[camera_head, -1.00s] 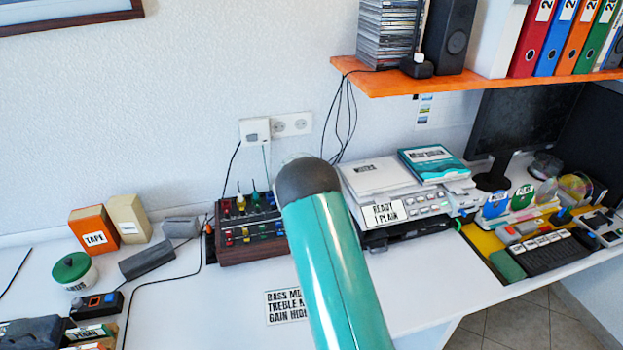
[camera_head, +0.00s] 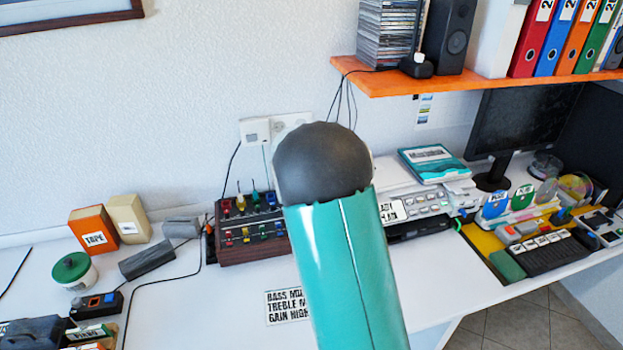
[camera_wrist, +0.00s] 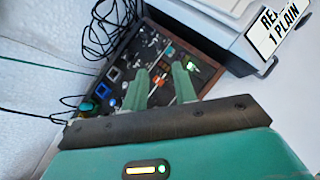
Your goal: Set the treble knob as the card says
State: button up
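The mixer box (camera_head: 236,254) with its wooden front and coloured knobs stands against the wall, left of my arm in the head view. It also shows in the wrist view (camera_wrist: 124,73), tilted, with knobs and sliders on a dark panel. Which knob is the treble one cannot be read. The card (camera_head: 287,307) lies on the desk; it reads "BASS MI", "TREBLE M", "GAIN HIGH", its right side cut off by my arm. My gripper (camera_wrist: 160,78) points at the mixer panel, its two green fingers apart with nothing seen between them. The head view does not show it.
A printer (camera_head: 425,205) marked "READY 1 PLAIN" stands right of the mixer. Black cables (camera_wrist: 103,25) hang beside the mixer. A grey block (camera_head: 147,262), a green-lidded jar (camera_head: 72,268) and an orange tape box (camera_head: 92,230) sit left. The desk around the card is clear.

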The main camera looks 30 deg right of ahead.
jog(key=s+a+r+m+g, duration=0.1)
jog(key=s+a+r+m, duration=0.4)
jog(key=s+r+m, duration=0.3)
jog(key=shift+s+r, duration=0.2)
jog(key=shift+r, duration=1)
jog(key=s+a+r+m+y, duration=0.3)
jog(key=s+a+m, duration=0.5)
jog(key=s, duration=0.5)
jog(key=s+a+r+m+y, duration=0.2)
jog(key=s+a+m, duration=0.6)
jog(key=s, duration=0.6)
jog(key=shift+a+r+m+t+y, duration=0.3)
jog(key=shift+a+r+t+y, duration=0.1)
jog(key=shift+a+y, duration=0.6)
